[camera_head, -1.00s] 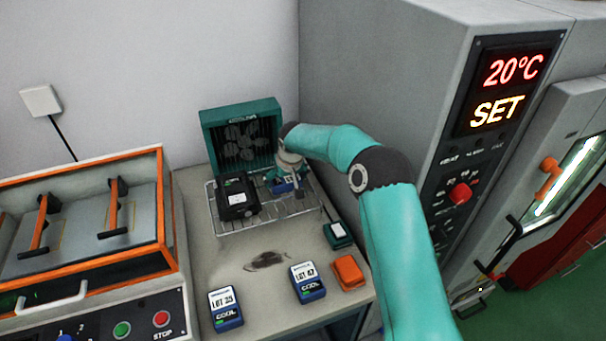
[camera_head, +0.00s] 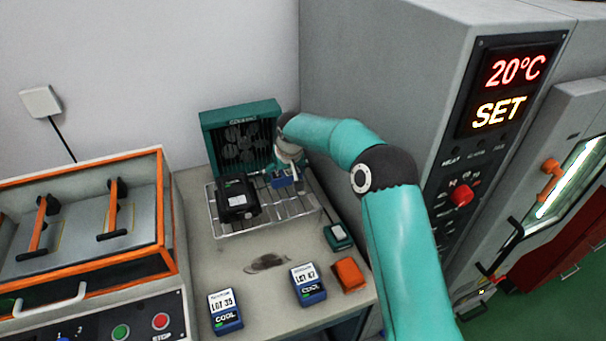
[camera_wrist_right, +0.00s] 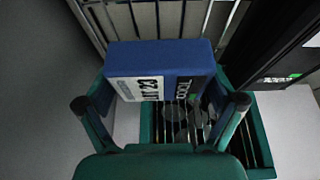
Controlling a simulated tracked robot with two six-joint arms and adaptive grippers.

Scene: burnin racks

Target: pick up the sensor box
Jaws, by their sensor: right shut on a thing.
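A blue sensor box (camera_head: 281,179) with a white label is at the right end of the wire rack (camera_head: 288,207), in front of the green fan unit. In the right wrist view the box (camera_wrist_right: 185,55) shows its blue side and a label reading LOT 23, upside down. My right gripper (camera_wrist_right: 160,103) is shut on it, one finger on each side. In the head view this gripper (camera_head: 286,166) is small and partly hidden by my forearm. The box looks slightly above the rack's wires. My left gripper is not in view.
A black box (camera_head: 237,198) stands on the rack beside the held box. The green fan unit (camera_head: 240,112) is close behind. Two blue LOT boxes (camera_head: 225,310) (camera_head: 308,284), an orange block (camera_head: 349,274) and a green one (camera_head: 338,236) are at the front. The grey cabinet (camera_head: 385,75) is right.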

